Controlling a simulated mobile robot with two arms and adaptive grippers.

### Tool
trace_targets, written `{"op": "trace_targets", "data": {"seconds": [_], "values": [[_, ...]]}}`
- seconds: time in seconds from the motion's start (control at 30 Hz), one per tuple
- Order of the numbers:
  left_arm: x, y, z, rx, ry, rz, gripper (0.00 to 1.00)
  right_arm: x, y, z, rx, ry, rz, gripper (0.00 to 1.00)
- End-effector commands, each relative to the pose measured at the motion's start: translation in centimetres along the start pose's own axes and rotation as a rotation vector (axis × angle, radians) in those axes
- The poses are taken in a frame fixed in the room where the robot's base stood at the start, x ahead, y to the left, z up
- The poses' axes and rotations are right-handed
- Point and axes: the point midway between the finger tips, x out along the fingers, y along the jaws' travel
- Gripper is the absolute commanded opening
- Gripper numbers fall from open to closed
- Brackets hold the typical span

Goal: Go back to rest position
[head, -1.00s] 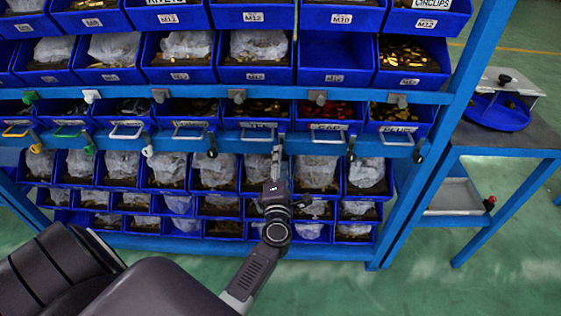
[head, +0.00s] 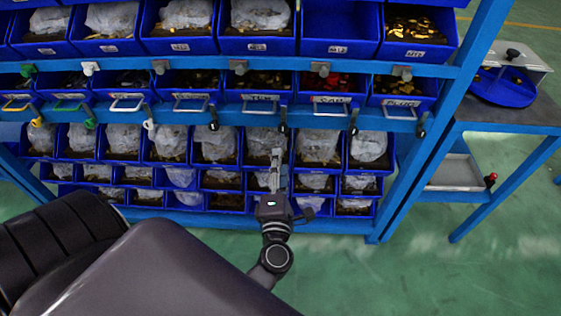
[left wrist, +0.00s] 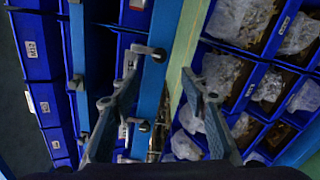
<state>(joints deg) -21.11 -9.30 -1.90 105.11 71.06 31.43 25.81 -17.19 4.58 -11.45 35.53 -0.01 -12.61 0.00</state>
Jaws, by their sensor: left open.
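My left gripper (head: 276,160) is in the middle of the head view, fingers pointing up and away toward the blue bin rack (head: 440,150). It appears in front of the lower bins; from this angle I cannot tell the exact gap. In the left wrist view its two fingers (left wrist: 162,80) stand apart with nothing between them, and blue rack rails and bins lie beyond. My right gripper is not in view. My dark arm link fills the lower left of the head view.
Blue bins (head: 340,30) hold bagged and loose small parts. Small handles and hooks (head: 330,107) stick out from the middle rail. A side table (head: 510,105) with a blue round tray (head: 500,88) stands at the right. The green floor (head: 400,270) is clear at the lower right.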

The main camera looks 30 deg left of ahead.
Motion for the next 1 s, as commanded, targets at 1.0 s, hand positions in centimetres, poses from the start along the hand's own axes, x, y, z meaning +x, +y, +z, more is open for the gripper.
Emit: {"op": "trace_targets", "data": {"seconds": [1.0], "values": [[-16.4, -34.8, -1.8, 1.198, -0.816, -0.475, 0.41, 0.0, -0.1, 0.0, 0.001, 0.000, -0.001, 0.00]]}}
